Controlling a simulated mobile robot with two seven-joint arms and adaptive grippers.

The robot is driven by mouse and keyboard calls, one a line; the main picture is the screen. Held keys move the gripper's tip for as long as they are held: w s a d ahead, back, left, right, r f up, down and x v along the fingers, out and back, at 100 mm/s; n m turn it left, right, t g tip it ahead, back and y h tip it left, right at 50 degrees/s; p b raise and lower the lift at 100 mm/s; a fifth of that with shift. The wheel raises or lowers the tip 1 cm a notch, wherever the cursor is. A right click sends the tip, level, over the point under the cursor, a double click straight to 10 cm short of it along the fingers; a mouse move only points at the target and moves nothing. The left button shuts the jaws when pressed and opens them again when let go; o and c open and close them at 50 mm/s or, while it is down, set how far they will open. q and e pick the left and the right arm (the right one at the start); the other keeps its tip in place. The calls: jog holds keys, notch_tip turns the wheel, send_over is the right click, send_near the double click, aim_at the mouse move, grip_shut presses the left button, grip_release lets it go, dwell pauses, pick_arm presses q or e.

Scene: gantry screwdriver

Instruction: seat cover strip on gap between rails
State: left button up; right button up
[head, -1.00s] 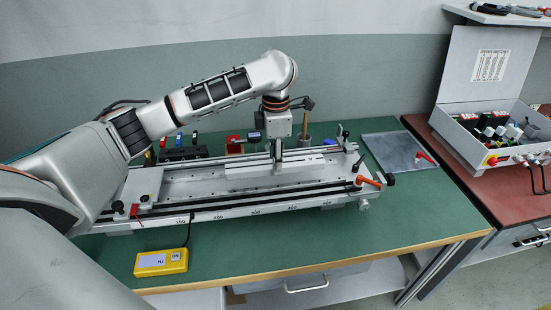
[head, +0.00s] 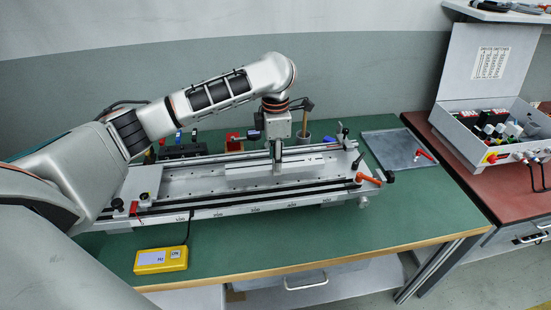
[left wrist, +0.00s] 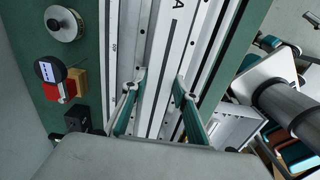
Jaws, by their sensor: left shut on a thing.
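My left gripper (head: 277,172) points down over the long grey rail fixture (head: 190,184) and is shut on the pale cover strip (head: 305,161). The strip lies lengthwise along the fixture, level with the rails as far as I can see. In the left wrist view, the two fingers (left wrist: 156,88) stand on either side of the pale strip (left wrist: 166,50), which runs between long rails. An "A" mark shows on it near the top edge. I cannot tell whether the strip touches the rails beneath it. The gap under it is hidden. My right gripper is not in view.
A yellow meter (head: 160,261) lies in front of the fixture, with a cable to it. An orange-handled lever (head: 368,179) is at the fixture's right end. A grey tray (head: 398,150) lies to the right. Behind stand a dark block (head: 182,152) and a cup (head: 303,142).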

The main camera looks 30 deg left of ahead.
pick_arm(q)
jog(key=shift+f, duration=1.25)
jog(key=o, duration=1.3)
jog(key=shift+c, duration=0.2)
